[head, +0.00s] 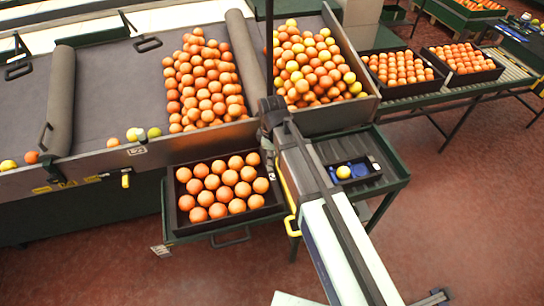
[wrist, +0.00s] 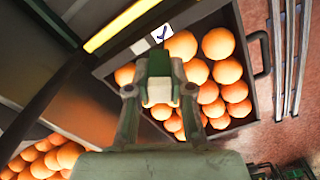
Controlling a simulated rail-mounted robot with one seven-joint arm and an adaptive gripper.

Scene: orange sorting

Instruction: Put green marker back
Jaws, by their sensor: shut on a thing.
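In the wrist view, a small dark green piece with a pale block face (wrist: 157,90) sits between the fingertips of my gripper (wrist: 160,88). It looks like the green marker, but its full shape is hidden by the fingers. My gripper is shut on it. Behind it is a white label with a dark tick (wrist: 161,34) on the grey frame edge. In the head view my gripper (head: 272,108) is at the front edge of the sorting table, above and right of the orange crate. The held piece is too small to make out there.
A dark crate of oranges (head: 168,205) stands below the table front. The grey sorting table (head: 110,95) holds piles of oranges and a few loose fruits. A small tray (head: 376,166) with one yellow fruit is right of my arm. Two full crates (head: 412,88) stand on the right conveyor.

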